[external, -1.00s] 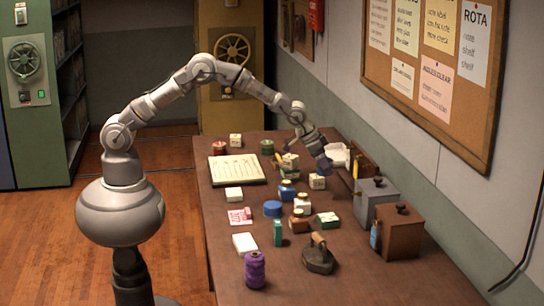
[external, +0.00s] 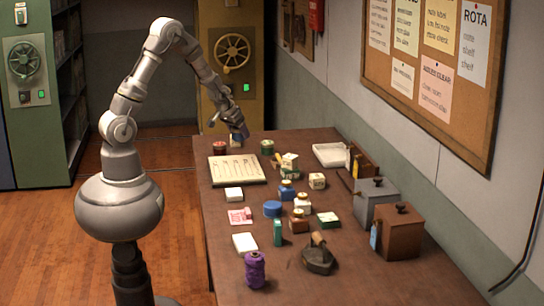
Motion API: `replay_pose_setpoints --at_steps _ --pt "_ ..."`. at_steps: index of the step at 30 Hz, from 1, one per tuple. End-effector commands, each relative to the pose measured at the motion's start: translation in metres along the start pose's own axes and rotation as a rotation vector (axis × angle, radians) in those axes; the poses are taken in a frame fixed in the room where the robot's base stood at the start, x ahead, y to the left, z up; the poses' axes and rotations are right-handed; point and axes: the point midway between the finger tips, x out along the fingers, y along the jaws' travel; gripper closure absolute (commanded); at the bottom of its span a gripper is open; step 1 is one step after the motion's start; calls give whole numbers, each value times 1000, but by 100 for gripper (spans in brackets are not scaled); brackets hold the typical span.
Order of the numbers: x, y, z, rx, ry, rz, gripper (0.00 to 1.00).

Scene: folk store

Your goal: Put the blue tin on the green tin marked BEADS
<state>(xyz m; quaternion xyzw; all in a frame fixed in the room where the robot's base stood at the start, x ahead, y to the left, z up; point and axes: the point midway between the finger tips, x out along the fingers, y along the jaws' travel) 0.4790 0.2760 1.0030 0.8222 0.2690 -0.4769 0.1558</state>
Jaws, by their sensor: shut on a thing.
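A round, flat blue tin (external: 272,209) sits mid-table. A red tin (external: 219,148) stands left of the white box.
Stacked green and cream boxes (external: 289,160), a blue jar (external: 287,194) and several small boxes crowd mid-table.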

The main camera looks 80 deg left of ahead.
Motion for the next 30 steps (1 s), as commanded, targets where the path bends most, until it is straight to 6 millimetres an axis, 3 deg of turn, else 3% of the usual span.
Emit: replay_pose_setpoints --at_steps 5,12,18,24,30 --pt "16 -6 -19 -16 3 -8 66" --pt "61 2 -80 -15 3 -7 66" --pt "83 7 -116 -15 3 -7 66" --pt "91 8 -128 -14 2 -7 66" --pt "121 9 -110 -13 0 -7 66"
